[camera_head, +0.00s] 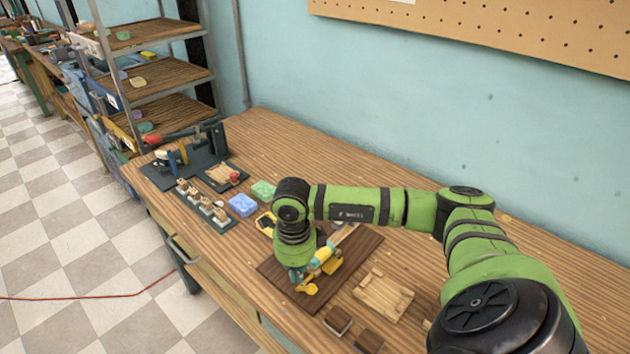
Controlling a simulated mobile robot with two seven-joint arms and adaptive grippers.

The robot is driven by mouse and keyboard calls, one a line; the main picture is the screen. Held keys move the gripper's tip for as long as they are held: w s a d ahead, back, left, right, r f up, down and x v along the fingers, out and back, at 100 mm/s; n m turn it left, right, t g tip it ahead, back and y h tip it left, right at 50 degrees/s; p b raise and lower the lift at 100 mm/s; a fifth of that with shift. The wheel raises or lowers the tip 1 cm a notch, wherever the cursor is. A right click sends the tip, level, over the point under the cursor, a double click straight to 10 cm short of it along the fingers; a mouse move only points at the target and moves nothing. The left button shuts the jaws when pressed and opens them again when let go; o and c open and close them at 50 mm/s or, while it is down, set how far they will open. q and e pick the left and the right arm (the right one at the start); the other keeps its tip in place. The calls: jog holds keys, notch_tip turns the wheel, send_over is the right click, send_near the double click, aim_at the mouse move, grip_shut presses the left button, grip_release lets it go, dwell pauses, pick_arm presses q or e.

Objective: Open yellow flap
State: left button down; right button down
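My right arm reaches in from the right over the table. My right gripper (303,275) points down at the dark wooden board (362,243), mostly hidden behind its own green wrist. Beside it is a device with a teal and yellow body (322,258) and yellow parts (309,288) at its near end. Another yellow piece (265,222) shows just left of the wrist, partly covered by it. I cannot tell which yellow part is the flap, or whether the gripper touches it. My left gripper is not in view.
A light wooden tray (384,294) and dark brown blocks (338,320) lie right of the board. Blue soap (242,205), green soap (263,190) and a row of stamps (202,203) lie left. A shelf rack (168,77) stands beyond. The table's back strip is clear.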

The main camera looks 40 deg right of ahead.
notch_tip(320, 180, up, 7)
jog(key=p, duration=0.3)
jog(key=shift+w+p, duration=0.4)
jog(key=shift+a, duration=0.1)
dwell(0.4)
